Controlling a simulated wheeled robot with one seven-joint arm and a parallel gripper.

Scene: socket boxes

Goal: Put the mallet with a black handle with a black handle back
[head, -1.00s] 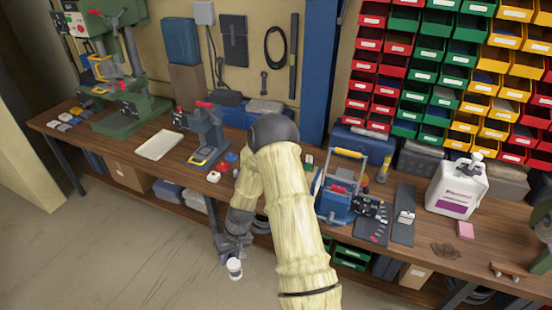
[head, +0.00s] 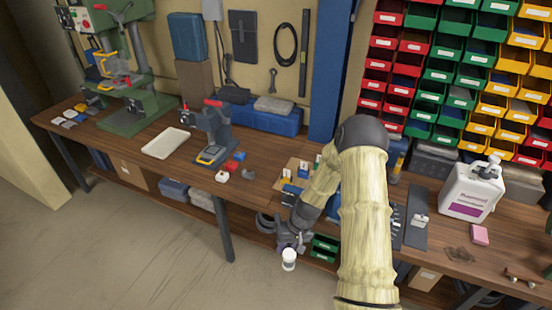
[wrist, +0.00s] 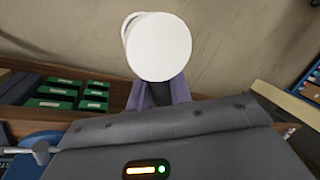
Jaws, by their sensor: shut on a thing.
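My gripper (head: 290,243) hangs in front of the workbench's front edge, below the tabletop. It is shut on the mallet, whose white round head (head: 289,259) shows just below the fingers. In the wrist view the white head (wrist: 160,47) faces the camera beyond the purple-grey fingers (wrist: 159,92). A dark part between the fingers may be the black handle; most of it is hidden.
The wooden bench (head: 262,212) runs across the view. A light board with small upright pieces (head: 294,172) stands near my arm, which hides part of the bench. Green bins (head: 325,246) sit on the lower shelf. A white jug (head: 470,190) stands at right. The floor (head: 150,250) is clear.

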